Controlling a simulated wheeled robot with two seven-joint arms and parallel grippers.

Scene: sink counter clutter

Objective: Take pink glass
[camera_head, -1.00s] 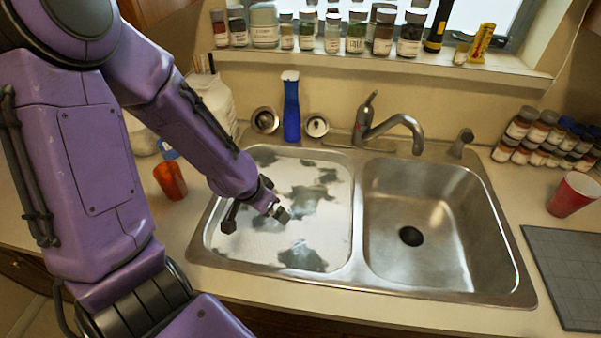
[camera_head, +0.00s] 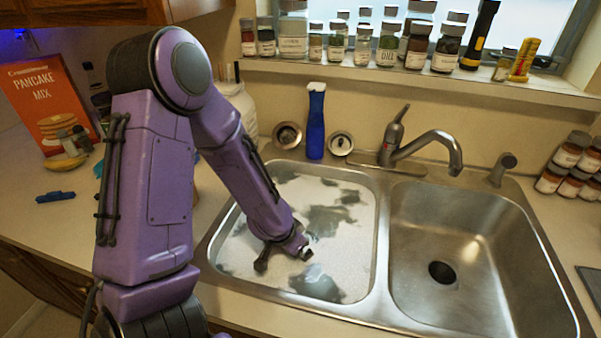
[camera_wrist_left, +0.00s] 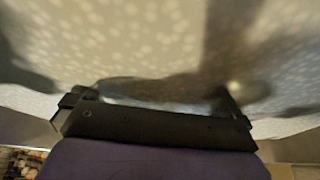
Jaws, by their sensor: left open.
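No pink glass can be made out in the current views. The left sink basin (camera_head: 228,255) is filled with white foam broken by dark, clear patches. My left gripper (camera_head: 283,256) is over or in this foam, with its two fingers spread apart. In the left wrist view the gripper (camera_wrist_left: 160,98) faces white, speckled foam close up. A blurred grey, shiny patch lies between its fingers, and I cannot tell whether it is glass or water. My left arm hides part of the counter left of the sink. My right gripper is not in view.
The right basin (camera_head: 455,240) is empty. A faucet (camera_head: 425,148) and a blue bottle (camera_head: 316,125) stand behind the sink. Jars line the windowsill (camera_head: 440,80). A pancake mix box (camera_head: 48,105) and a blue pen-like item (camera_head: 55,197) are on the left counter.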

